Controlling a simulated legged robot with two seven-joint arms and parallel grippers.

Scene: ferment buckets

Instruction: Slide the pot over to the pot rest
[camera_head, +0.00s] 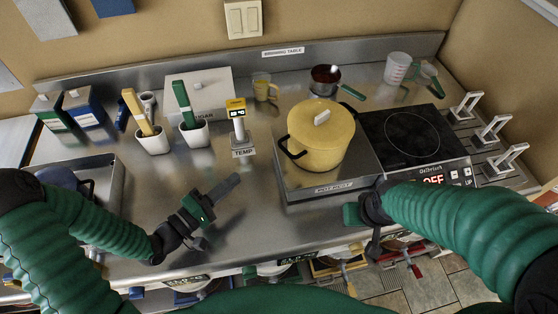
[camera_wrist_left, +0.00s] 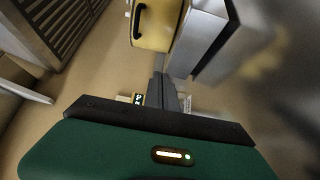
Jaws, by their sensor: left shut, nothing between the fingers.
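The yellow lidded pot (camera_head: 318,152) stands upright on the metal pot rest (camera_head: 362,170), left of the induction hob (camera_head: 408,134). The lid has a pale knob, and a dark side handle shows on the pot's left. My left gripper (camera_head: 226,188) is shut and empty above the steel table, left of the pot rest and apart from the pot. In the left wrist view, the closed fingers (camera_wrist_left: 164,92) point toward the pot (camera_wrist_left: 158,30) and its black handle. My right gripper (camera_head: 366,214) is at the front edge near the hob; its fingers are not clear.
The hob display (camera_head: 432,180) reads OFF. A yellow temperature probe (camera_head: 237,121) stands left of the pot. A metal sink or tray (camera_head: 116,185) is at left. Bare table lies around my left gripper.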

